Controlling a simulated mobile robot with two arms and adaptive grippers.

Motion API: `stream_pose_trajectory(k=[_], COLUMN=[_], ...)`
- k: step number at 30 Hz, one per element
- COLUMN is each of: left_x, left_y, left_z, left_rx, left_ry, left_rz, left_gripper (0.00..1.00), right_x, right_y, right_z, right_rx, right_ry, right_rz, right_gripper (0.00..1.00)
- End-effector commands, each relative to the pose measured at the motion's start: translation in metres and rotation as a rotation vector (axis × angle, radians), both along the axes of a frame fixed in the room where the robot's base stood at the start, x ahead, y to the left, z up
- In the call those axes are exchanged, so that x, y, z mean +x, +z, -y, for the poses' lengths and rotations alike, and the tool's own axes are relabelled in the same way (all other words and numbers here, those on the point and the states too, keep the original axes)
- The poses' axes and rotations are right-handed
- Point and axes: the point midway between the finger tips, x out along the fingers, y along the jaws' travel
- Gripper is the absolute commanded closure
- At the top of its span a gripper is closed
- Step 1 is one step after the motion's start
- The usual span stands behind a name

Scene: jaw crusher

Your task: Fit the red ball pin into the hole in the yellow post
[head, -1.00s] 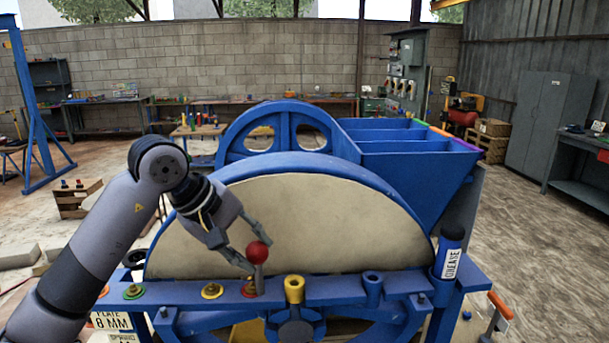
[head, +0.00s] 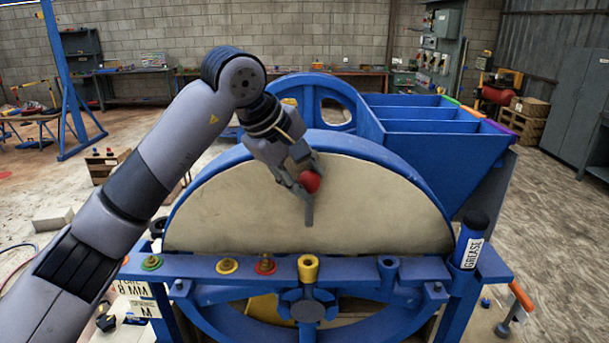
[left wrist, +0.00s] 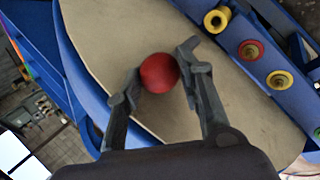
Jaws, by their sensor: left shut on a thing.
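The red ball pin (head: 309,181) is held by its red ball in my left gripper (head: 306,187), above the blue beam and in front of the pale half-round panel. The ball also shows between the two fingers in the left wrist view (left wrist: 159,73), where my left gripper (left wrist: 158,80) is shut on it. The pin's shank is hard to tell from the grey finger below the ball. The yellow post (head: 308,268) stands upright on the beam, below the ball and apart from it, with its open hole facing up. It also shows in the left wrist view (left wrist: 216,19). My right gripper is not in view.
The blue beam (head: 350,271) carries a red-ringed fitting (head: 265,265), a yellow-ringed one (head: 227,266) and a green-ringed one (head: 152,263). A blue post (head: 388,268) stands right of the yellow post. A grease tube (head: 472,240) stands farther right. The panel (head: 390,215) rises close behind.

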Motion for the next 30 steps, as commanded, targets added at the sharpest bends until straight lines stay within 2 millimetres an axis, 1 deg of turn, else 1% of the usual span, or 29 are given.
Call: stream_pose_trajectory(k=[1,6,12,22,30], left_x=[0.000,0.000,0.000,0.000,0.000], left_y=[-0.007,-0.024,-0.040,-0.046,-0.054], left_z=[0.000,-0.001,0.000,0.000,0.000], left_rx=[0.000,0.002,-0.001,0.000,0.000], left_ry=[0.001,0.001,0.000,0.000,0.001], left_rz=[0.000,-0.001,0.001,0.000,0.000], left_gripper=[0.98,0.98,0.98,0.98,0.98], right_x=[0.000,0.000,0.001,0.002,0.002], right_y=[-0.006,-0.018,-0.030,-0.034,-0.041], right_z=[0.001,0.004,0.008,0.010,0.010], right_rx=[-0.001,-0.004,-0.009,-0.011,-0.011], right_ry=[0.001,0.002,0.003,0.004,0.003], right_rz=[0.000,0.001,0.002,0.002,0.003], right_gripper=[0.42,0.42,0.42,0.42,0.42])
